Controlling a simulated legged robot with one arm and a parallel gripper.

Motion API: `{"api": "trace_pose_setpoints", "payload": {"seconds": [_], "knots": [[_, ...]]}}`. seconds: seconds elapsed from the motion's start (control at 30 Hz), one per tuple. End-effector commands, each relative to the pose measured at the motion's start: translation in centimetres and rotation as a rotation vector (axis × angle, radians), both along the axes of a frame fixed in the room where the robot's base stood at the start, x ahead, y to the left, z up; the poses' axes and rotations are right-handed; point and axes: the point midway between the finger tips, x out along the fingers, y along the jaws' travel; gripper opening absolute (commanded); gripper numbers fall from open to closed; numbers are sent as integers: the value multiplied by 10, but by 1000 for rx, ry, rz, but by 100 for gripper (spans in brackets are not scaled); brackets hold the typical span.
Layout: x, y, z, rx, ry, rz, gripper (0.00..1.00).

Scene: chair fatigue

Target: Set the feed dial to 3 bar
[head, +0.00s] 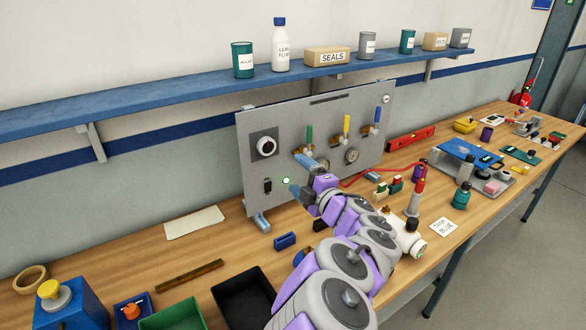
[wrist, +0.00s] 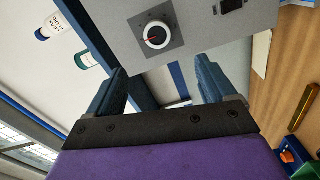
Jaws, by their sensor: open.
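My gripper (head: 299,176) is open and empty in front of the panel, to the right of and below the dial in the head view. In the wrist view its two blue fingers (wrist: 160,82) are spread, with the dial beyond the gap between them and apart from both.
A black switch (head: 267,187) and lit green lamp (head: 286,181) sit below the dial. Green (head: 309,136), yellow (head: 346,124) and blue (head: 377,115) valve handles stand to the right. A blue shelf (head: 160,97) with containers hangs above.

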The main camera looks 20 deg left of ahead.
Motion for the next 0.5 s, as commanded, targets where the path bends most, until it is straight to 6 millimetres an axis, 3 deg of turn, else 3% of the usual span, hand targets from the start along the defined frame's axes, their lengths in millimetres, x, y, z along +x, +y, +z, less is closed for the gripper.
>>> {"api": "trace_pose_setpoints", "payload": {"seconds": [0.1,0.5], "knots": [[-7,-9,0,-2,2,-4,84],[-14,-16,0,0,0,-1,84]]}}
